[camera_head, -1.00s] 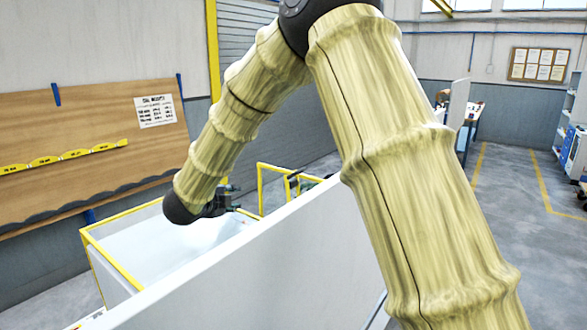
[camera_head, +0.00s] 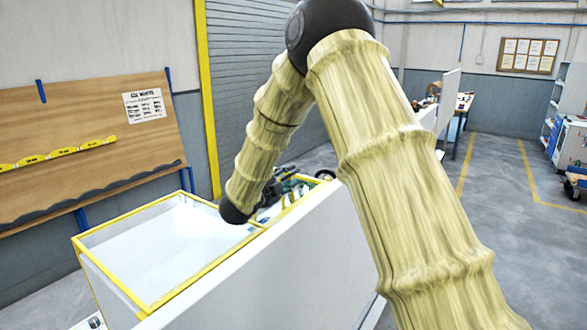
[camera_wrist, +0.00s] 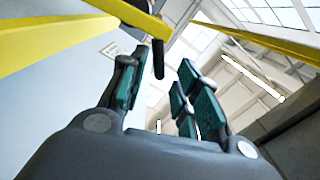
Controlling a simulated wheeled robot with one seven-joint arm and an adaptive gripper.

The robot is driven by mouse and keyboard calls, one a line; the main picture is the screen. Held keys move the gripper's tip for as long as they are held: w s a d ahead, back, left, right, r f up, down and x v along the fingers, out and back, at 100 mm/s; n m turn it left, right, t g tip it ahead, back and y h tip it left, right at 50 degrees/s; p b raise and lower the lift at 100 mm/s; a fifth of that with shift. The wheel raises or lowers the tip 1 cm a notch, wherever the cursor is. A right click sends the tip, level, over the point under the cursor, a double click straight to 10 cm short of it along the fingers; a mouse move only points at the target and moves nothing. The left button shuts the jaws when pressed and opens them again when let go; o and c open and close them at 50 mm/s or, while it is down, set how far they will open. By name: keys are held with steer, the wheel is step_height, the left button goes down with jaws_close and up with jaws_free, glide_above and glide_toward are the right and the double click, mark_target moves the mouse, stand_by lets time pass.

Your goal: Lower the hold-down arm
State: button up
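In the wrist view a yellow bar (camera_wrist: 134,13) crosses the top. A black rod-like handle (camera_wrist: 158,58) sticks out from it; this looks like the hold-down arm. My gripper (camera_wrist: 160,88) is open, with its green-padded fingers apart. The handle appears between and beyond the fingertips, and no contact shows. In the head view my gripper (camera_head: 283,184) is small and dark, at the right end of the white, yellow-edged enclosure. The hold-down arm cannot be made out clearly there.
The white enclosure (camera_head: 215,290) has a tall front wall beside my arm, and its yellow rim (camera_head: 110,286) surrounds an open left part. Another yellow beam (camera_wrist: 262,38) runs across the wrist view's upper right. A wooden board (camera_head: 60,120) stands behind at left.

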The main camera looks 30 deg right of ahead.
steer(key=shift+p+x, duration=0.7)
steer(key=shift+x, duration=1.15)
jaws_close()
